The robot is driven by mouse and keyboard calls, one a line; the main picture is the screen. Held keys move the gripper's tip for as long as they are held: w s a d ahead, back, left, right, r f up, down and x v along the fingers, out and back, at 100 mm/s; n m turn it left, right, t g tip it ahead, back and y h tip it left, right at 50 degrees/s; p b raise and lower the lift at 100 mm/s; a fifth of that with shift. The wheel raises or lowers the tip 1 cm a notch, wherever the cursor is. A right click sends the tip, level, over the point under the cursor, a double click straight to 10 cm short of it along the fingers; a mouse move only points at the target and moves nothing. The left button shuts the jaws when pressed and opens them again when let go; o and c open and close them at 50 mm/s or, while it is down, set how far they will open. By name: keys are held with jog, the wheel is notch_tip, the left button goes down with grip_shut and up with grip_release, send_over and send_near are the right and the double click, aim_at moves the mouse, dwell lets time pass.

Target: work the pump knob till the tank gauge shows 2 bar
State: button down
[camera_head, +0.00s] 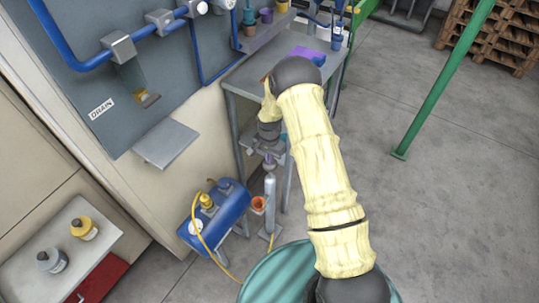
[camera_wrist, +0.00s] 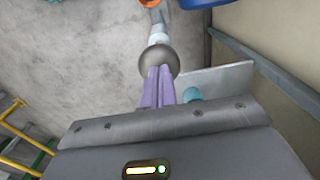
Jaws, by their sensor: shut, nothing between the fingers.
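The pump (camera_head: 270,195) is a slim grey cylinder standing beside the blue tank (camera_head: 228,208) in the head view. Its grey ball knob (camera_wrist: 158,58) is in the wrist view, straight ahead of my fingertips. My gripper (camera_wrist: 159,72) has its purple fingers shut together with nothing between them, and the tips overlap the knob's near edge. I cannot tell whether they touch it. In the head view my gripper (camera_head: 269,163) is over the pump's top. A white round dial (camera_head: 195,228) is on the tank's left end; its reading is too small to make out.
A yellow hose (camera_head: 208,248) runs from the tank to the floor. A grey table (camera_head: 238,88) stands behind my arm. A teal round surface (camera_head: 272,277) is at the bottom.

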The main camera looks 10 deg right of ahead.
jog(key=shift+f, duration=0.65)
jog(key=shift+s, duration=0.15)
notch_tip(320, 180, up, 14)
jog(key=p, duration=0.1)
jog(key=shift+r, duration=0.2)
dwell(1.8)
notch_tip(320, 180, up, 9)
jog(key=shift+w+r, duration=0.15)
jog(key=shift+w, duration=0.2)
